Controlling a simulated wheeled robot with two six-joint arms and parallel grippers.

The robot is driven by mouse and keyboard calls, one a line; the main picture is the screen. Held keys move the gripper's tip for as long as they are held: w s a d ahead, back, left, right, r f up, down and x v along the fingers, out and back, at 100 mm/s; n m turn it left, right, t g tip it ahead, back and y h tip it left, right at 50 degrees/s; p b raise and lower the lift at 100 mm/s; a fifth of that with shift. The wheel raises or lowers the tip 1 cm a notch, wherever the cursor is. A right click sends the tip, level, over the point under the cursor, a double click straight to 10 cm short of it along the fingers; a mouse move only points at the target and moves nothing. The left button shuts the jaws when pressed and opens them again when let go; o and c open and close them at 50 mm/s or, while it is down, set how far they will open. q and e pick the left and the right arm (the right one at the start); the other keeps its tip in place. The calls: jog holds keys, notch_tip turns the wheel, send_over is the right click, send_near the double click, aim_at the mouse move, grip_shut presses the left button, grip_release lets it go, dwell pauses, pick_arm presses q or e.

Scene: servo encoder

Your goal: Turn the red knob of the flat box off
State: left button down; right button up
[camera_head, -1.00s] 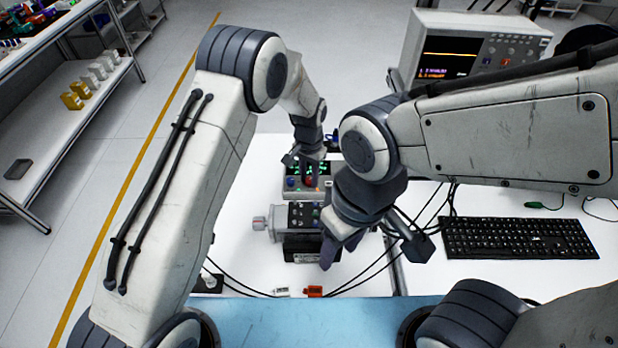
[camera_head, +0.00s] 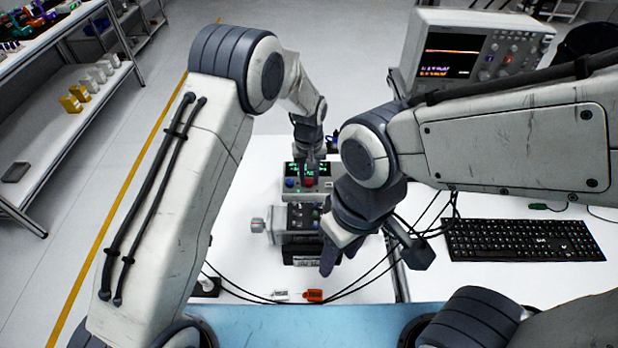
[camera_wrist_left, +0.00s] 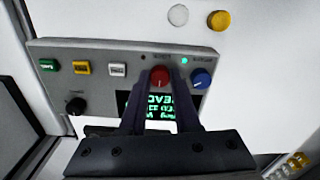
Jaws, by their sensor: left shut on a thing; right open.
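The flat box (camera_head: 322,194) stands on the white table, with a lit green display and a blue knob (camera_head: 290,183) beside the red knob (camera_head: 310,183). In the left wrist view the box (camera_wrist_left: 50,52) shows its red knob (camera_wrist_left: 160,76) between my left fingertips, and the blue knob (camera_wrist_left: 201,78) just right of them. My left gripper (camera_head: 308,176) points down at the box and is shut on the red knob; it also shows in the left wrist view (camera_wrist_left: 160,82). The fingers hide part of the display. My right gripper (camera_head: 338,258) is open and empty, nearer the table's front.
A servo motor unit (camera_head: 298,218) sits in front of the box, close to my right gripper. Black cables (camera_head: 372,268) cross the table. A keyboard (camera_head: 522,240) lies at the right, and an oscilloscope (camera_head: 470,50) stands behind. The table's left part is clear.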

aim_at(309, 181)
pick_arm(q)
jog(key=shift+w+r, duration=0.1)
dwell(0.4)
jog(key=c, duration=0.6)
grip_release()
notch_tip(309, 181, up, 10)
jog(key=shift+r+b, duration=0.2)
jog(key=shift+b, duration=0.95)
